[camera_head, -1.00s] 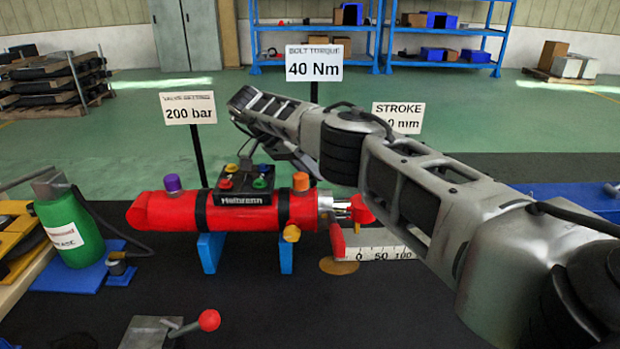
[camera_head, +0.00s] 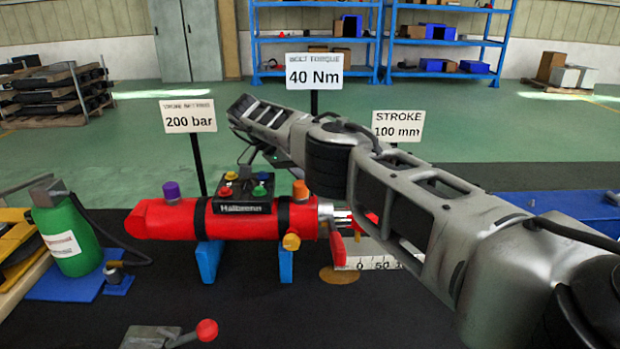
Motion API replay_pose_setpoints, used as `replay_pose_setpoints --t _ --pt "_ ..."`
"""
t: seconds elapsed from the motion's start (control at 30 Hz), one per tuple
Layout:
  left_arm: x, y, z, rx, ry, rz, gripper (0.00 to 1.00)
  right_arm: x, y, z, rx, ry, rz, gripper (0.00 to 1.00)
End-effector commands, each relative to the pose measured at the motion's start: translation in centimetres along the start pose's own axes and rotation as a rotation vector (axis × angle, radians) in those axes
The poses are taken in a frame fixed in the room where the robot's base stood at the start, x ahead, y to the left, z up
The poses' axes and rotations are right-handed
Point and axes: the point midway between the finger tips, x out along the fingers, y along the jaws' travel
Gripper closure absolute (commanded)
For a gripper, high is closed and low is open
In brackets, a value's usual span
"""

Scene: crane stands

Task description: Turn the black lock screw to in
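A red hydraulic cylinder (camera_head: 165,220) lies on blue supports (camera_head: 209,261) on the dark table. On top are a purple knob (camera_head: 171,190), an orange knob (camera_head: 300,190) and a black box (camera_head: 243,193) with coloured buttons. A yellow-orange knob (camera_head: 291,242) sits low at its right end. I cannot make out a black lock screw. My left gripper is not in view.
Signs reading 200 bar (camera_head: 188,115), 40 Nm (camera_head: 314,71) and STROKE 100 mm (camera_head: 398,125) stand behind. A green bottle (camera_head: 66,237) stands left. A red-knobbed lever (camera_head: 206,330) is in front. Dark table surface is free between.

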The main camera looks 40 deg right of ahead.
Motion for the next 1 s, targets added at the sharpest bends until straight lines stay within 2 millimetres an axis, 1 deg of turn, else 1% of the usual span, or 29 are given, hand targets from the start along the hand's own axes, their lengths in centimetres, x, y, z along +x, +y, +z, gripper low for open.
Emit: replay_pose_setpoints --t 0.17,0.27,0.37,0.43,0.47,0.6,0.73,0.77,0.9,1.0 --pt "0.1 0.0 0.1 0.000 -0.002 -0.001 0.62 -0.2 0.1 -0.1 0.000 -0.001 0.000 0.55" --pt "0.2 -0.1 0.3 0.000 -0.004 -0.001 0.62 -0.9 0.5 -0.6 0.002 -0.001 -0.002 0.55" --pt "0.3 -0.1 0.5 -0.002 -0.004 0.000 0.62 -2.2 1.2 -1.5 0.003 0.001 -0.004 0.55" --pt "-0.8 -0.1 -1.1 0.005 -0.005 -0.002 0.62 -3.5 2.0 -2.2 0.001 0.007 -0.006 0.55" --pt "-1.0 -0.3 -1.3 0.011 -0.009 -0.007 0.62 -3.7 2.2 -2.3 0.001 0.008 -0.008 0.55" --pt "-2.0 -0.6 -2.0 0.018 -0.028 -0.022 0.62 -4.4 3.0 -2.3 0.001 0.008 -0.011 0.55" --pt "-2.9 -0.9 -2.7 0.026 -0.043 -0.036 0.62 -4.5 4.1 -2.0 -0.004 0.003 0.003 0.55" --pt "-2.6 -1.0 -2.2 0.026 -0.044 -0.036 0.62 -4.3 4.1 -1.6 -0.004 -0.001 0.001 0.55" --pt "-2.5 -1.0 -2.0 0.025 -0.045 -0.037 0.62 -5.2 5.7 -1.4 -0.002 -0.001 -0.002 0.55" --pt "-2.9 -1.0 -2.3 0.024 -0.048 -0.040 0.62 -6.7 7.3 -1.6 0.000 0.003 -0.006 0.55"
